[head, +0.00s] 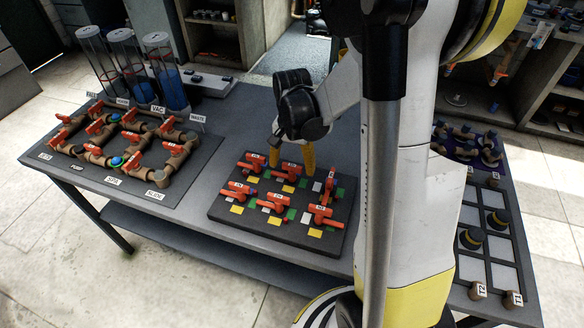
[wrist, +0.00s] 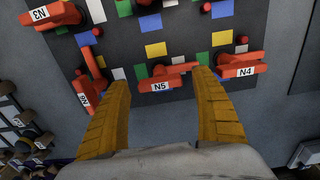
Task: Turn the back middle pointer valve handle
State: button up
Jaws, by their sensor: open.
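The back middle pointer valve handle, red and labelled N5 in the wrist view (wrist: 176,77), lies nearly level across that picture. In the head view it is the middle of the back row (head: 288,172), partly below my gripper (head: 291,162). My gripper is open and points down over the back of the valve board (head: 225,211). In the wrist view its two yellow fingers (wrist: 161,80) stand one on each side of the N5 handle, with a gap on both sides. I cannot tell whether the fingertips are level with the handle or above it.
A red handle labelled N4 (wrist: 240,66) is close to the right finger in the wrist view; a slanted red handle (wrist: 88,78) is beside the left finger. More red handles fill the front row (head: 275,202). A pipe rig (head: 130,150) stands left, trays (head: 487,240) right.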

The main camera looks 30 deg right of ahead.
jog(key=shift+f, duration=0.1)
jog(key=c, duration=1.2)
jog(key=n, duration=0.8)
jog(key=shift+n+b, duration=0.3)
jog(key=shift+b, duration=0.05)
jog(key=n, duration=0.9)
